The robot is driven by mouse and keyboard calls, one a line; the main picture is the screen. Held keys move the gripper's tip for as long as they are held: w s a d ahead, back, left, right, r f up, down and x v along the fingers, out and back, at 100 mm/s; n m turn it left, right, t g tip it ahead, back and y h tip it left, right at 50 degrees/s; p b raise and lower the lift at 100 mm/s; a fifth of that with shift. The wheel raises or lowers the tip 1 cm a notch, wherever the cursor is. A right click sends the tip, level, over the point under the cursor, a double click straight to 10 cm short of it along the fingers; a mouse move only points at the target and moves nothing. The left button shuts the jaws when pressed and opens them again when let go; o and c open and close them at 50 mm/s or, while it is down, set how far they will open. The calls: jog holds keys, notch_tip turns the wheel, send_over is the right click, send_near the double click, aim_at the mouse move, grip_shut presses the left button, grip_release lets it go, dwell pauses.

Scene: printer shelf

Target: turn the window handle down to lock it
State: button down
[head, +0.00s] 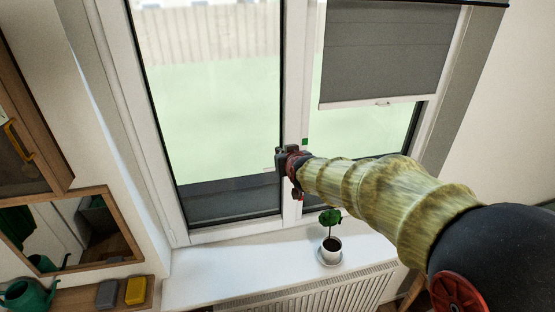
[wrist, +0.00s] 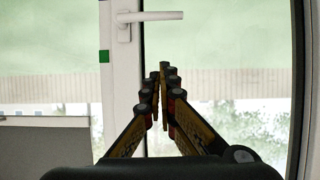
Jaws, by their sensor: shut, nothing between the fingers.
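The white window handle (wrist: 150,16) shows at the top of the wrist view. Its lever lies level, pointing right there from a base plate on the white frame post. In the head view only a faint bit of the lever (head: 268,169) shows, pointing left; my gripper hides the base. My gripper (wrist: 160,72) is shut and empty, its fingertips apart from the lever in the wrist picture. In the head view my gripper (head: 281,160) is in front of the middle post. A green mark (head: 305,141) is on the post; it also shows in the wrist view (wrist: 104,56).
A potted plant (head: 331,243) stands on the white sill (head: 215,270) below my arm. A grey blind (head: 390,45) half covers the right pane. A mirror (head: 75,235) and a shelf (head: 75,300) with a green watering can (head: 25,294) are at left.

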jog(key=p+x, duration=0.2)
jog(key=x, duration=0.8)
jog(key=shift+s+d+f+p, duration=0.1)
jog(key=shift+s+f+p, duration=0.1)
jog(key=shift+f, duration=0.45)
jog(key=shift+s+d+f+p, duration=0.1)
jog(key=shift+f+p, duration=0.15)
jog(key=shift+f, duration=0.45)
jog(key=shift+s+f+p, duration=0.15)
jog(key=shift+f+p, duration=0.05)
jog(key=shift+f, duration=0.45)
jog(key=shift+a+f, duration=0.2)
